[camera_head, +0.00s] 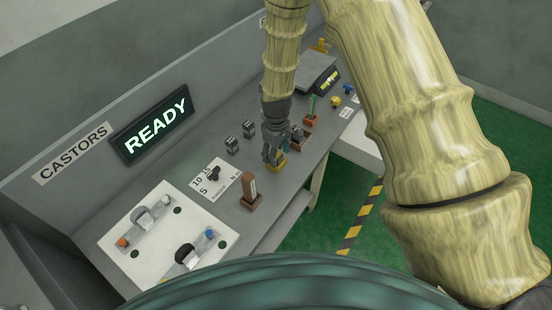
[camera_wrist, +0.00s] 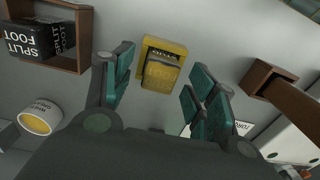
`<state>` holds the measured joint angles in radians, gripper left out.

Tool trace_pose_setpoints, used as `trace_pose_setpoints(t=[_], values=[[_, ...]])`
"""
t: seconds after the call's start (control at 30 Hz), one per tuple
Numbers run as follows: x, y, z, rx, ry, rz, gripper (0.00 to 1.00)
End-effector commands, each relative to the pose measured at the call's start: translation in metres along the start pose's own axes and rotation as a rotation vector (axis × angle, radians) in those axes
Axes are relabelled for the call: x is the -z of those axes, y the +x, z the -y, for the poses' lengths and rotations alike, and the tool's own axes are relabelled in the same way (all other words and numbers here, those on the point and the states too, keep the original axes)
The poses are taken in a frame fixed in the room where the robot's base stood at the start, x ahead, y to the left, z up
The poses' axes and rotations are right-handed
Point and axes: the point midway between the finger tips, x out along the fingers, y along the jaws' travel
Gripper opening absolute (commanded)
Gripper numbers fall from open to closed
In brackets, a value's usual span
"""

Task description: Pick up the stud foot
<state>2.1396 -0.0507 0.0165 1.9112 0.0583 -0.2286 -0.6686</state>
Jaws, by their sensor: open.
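A brown holder (camera_head: 250,204) with an upright piece stands in front, nearer the white board (camera_head: 150,262) with fixtures. A white-and-yellow round pot (camera_wrist: 40,117) is at left in the wrist view. A READY sign (camera_head: 155,125) is behind.

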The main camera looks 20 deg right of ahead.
Motion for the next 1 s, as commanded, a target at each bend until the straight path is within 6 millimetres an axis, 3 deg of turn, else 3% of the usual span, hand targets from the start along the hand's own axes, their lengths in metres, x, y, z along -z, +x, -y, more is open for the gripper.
trace_pose_setpoints(t=[0.2, 0.47, 0.73, 1.0], values=[[0.0002, 0.0129, -0.0003, 0.000, 0.001, -0.001, 0.57], [0.0003, 0.0141, -0.0002, 0.000, 0.001, -0.001, 0.57], [0.0001, 0.0140, -0.0002, 0.000, 0.001, -0.001, 0.08], [0.0001, 0.0137, -0.0002, 0.000, 0.001, -0.001, 0.07]])
